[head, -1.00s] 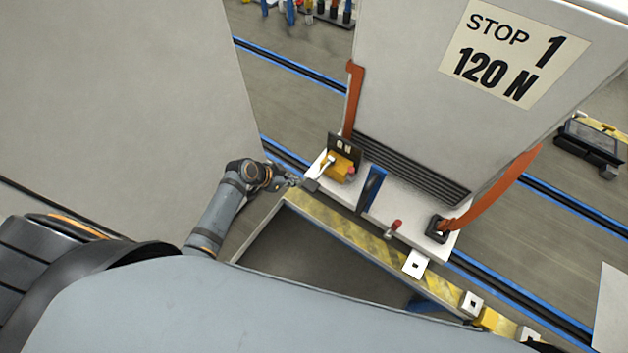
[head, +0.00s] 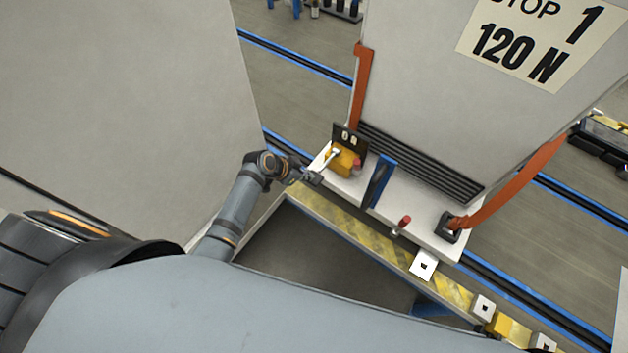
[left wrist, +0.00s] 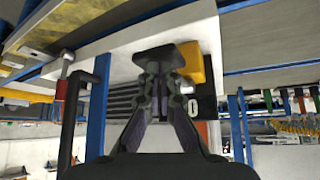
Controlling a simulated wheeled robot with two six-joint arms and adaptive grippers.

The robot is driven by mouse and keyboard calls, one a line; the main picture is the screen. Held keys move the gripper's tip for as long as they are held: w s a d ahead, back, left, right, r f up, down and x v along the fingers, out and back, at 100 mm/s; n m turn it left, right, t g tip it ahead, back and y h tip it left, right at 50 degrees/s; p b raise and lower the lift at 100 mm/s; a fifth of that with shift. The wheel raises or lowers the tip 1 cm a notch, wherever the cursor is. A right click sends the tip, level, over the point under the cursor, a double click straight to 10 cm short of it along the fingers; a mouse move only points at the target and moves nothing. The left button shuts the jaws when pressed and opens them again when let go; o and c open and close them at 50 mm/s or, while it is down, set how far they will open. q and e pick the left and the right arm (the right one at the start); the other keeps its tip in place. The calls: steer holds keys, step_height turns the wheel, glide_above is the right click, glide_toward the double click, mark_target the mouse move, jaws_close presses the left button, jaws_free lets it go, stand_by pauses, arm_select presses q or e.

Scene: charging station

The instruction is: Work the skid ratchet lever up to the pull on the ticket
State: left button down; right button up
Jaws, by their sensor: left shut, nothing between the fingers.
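The ratchet (head: 345,161) is a yellow block with a pale lever (head: 332,154) and a red end, on the white skid edge (head: 414,229). A small black display (head: 350,138) stands behind it; its reading is too small to be sure of in the head view. The ticket (head: 540,42) on the tall grey cabinet reads "120 N", its upper line partly cut off. My left gripper (head: 315,179) is shut and empty, just in front of the ratchet. In the left wrist view the shut fingers (left wrist: 158,62) partly cover the yellow ratchet (left wrist: 193,62); a "0" shows on the display (left wrist: 190,106).
Orange straps (head: 360,90) run down the cabinet (head: 430,100) sides. A blue post (head: 380,180) and a red-topped pin (head: 404,222) stand right of the ratchet. A yellow-striped frame (head: 345,228) borders an open gap in front. A large grey panel (head: 120,110) is at left.

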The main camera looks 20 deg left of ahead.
arm_select(q)
steer(key=shift+f, duration=0.1)
stand_by(0.3)
step_height(320, 180, down, 4)
steer(key=b, duration=0.3)
steer(key=shift+f, duration=0.2)
steer(key=shift+r, duration=0.2)
steer(key=shift+s+a+r+p, duration=0.3)
steer(key=shift+s+a+p, duration=0.25)
steer(key=shift+s+a+r+p, duration=0.25)
steer(key=shift+s+a+p, duration=0.25)
steer(key=v, duration=1.2)
